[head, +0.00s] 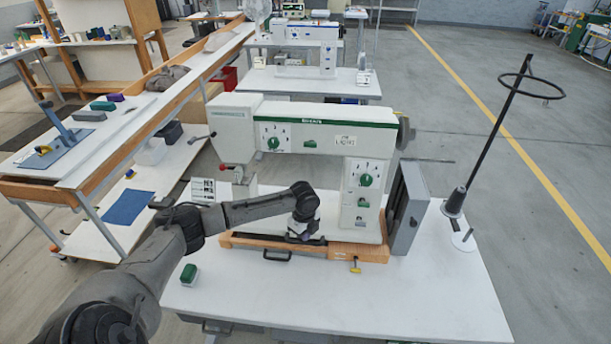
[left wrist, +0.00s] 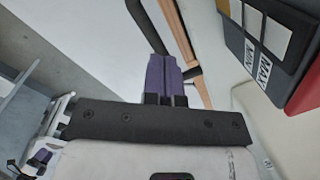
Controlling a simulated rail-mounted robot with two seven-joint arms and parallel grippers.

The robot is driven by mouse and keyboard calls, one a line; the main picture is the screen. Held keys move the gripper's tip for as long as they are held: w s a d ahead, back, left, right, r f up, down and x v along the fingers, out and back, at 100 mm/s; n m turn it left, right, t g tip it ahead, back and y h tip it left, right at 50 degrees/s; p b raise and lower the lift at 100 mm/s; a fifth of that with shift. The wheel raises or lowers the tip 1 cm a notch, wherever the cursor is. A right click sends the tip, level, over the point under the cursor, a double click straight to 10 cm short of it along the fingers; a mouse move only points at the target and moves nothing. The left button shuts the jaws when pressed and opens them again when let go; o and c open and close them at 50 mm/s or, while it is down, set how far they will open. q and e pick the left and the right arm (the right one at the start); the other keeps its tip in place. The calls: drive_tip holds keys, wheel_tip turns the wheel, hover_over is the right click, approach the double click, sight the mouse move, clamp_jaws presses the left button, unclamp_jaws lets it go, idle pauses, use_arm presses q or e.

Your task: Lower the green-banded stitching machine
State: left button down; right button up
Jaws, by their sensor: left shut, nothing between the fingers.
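The green-banded stitching machine (head: 325,137) is cream-coloured, with a green stripe along its arm and green dials. It sits over a wooden base frame (head: 340,252) on the white table; I cannot tell whether it is tilted. A black handle (head: 277,256) is on the front of the base. My left gripper (head: 303,236) is low in front of the machine, just above the base's front edge, near the handle. Its purple fingers are shut and empty in the left wrist view (left wrist: 165,78). Contact with the machine cannot be made out. My right gripper is not in view.
A grey box (head: 406,210) stands right of the machine, beside a thread stand (head: 460,190) with a tall pole. The white tabletop (head: 400,300) is clear at the front right. A long bench (head: 130,120) runs along the left.

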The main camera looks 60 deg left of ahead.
sight(304, 243)
use_arm(q)
drive_tip(key=shift+f+b, duration=0.4)
drive_tip(key=shift+f, duration=0.8)
drive_tip(key=shift+f, duration=0.55)
drive_tip(key=shift+f+b, duration=0.55)
drive_tip(key=shift+f, duration=0.35)
drive_tip(key=shift+r, duration=0.1)
drive_tip(key=shift+r+p, duration=0.75)
drive_tip(key=shift+p, duration=0.1)
wheel_tip(304, 243, up, 5)
drive_tip(key=p, duration=0.4)
drive_tip(key=shift+f+p, duration=0.2)
drive_tip(key=shift+p, duration=0.1)
